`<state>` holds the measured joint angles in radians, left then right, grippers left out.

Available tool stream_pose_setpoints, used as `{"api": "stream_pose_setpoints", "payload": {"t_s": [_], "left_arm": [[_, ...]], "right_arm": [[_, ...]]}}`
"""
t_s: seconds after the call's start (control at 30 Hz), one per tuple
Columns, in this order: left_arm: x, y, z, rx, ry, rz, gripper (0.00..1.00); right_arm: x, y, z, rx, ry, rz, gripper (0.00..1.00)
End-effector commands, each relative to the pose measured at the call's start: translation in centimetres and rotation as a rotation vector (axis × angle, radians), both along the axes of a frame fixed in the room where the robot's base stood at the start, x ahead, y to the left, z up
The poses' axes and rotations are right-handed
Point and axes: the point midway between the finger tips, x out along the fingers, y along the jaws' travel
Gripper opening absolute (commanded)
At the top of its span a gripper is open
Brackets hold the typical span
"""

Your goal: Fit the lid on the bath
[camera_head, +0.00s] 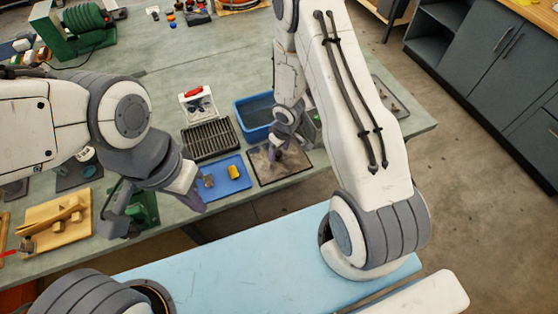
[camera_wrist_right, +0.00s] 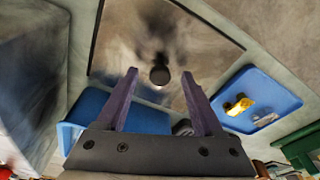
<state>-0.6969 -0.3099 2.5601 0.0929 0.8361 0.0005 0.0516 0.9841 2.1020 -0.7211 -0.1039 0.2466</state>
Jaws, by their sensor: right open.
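The lid (camera_head: 289,171) is a flat, brownish-grey plate with a dark rim and a dark round knob. It lies on the bench in front of the bath (camera_head: 241,122), an open blue tub. My right gripper (camera_head: 276,151) is over the lid. In the right wrist view, the lid (camera_wrist_right: 205,40) is ahead, and its knob shows between the tips of my open right gripper (camera_wrist_right: 160,72). I cannot tell how far down the fingers reach. The bath (camera_wrist_right: 90,105) is partly hidden behind the fingers there. My left gripper (camera_head: 192,200) is by the bench's front edge; its jaw gap is unclear.
A blue tray (camera_head: 240,183) with small yellow pieces lies left of the lid. A dark ribbed rack (camera_head: 205,138) and a white box with a red item (camera_head: 197,103) stand left of the bath. A wooden board (camera_head: 52,225) lies at the left. Bare bench shows around (camera_head: 165,105).

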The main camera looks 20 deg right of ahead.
Motion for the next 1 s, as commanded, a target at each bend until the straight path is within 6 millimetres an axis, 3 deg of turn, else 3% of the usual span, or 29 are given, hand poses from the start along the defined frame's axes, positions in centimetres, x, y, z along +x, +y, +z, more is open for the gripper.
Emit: {"api": "stream_pose_setpoints", "payload": {"t_s": [0.2,0.23,0.4,0.77,1.0], "left_arm": [[0.0,0.0,0.0,0.0,0.0,0.0,0.0],[0.0,0.0,0.0,0.0,0.0,0.0,0.0],[0.0,0.0,0.0,0.0,0.0,0.0,0.0],[0.0,0.0,0.4,0.0,0.0,0.0,0.0],[0.0,0.0,3.6,0.0,0.0,-0.005,0.0]], "right_arm": [[0.0,0.0,0.0,0.0,0.0,0.0,0.69],[0.0,0.0,0.0,0.0,0.0,0.0,0.61],[0.0,0.0,0.0,0.0,0.0,0.0,0.0],[0.0,0.0,0.5,0.0,-0.001,0.0,0.0],[0.1,0.0,4.5,0.0,-0.002,0.0,0.0]]}}
